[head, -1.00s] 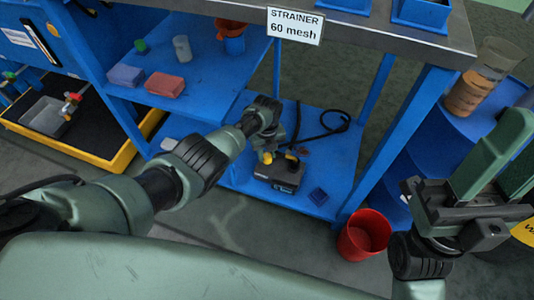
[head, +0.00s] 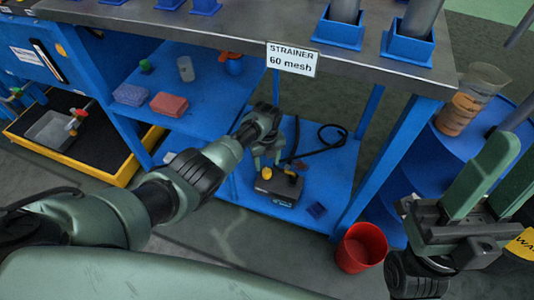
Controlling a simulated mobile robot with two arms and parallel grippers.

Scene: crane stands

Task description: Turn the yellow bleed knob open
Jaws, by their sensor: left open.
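A dark box-shaped unit (head: 277,188) stands on the low blue shelf, with a round yellow knob (head: 266,173) on its top left. A second yellow part (head: 290,171) shows at its top right. My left gripper (head: 265,160) is open and points down just above and behind the knob. Its fingers are small here, and I cannot tell whether they touch the knob. My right gripper (head: 498,185) is at the right edge, away from the unit, with its fingers apart and nothing seen between them.
A red bucket (head: 361,248) stands on the floor. A blue table leg (head: 383,175) rises to the right. The steel bench top (head: 255,35) overhangs the shelf.

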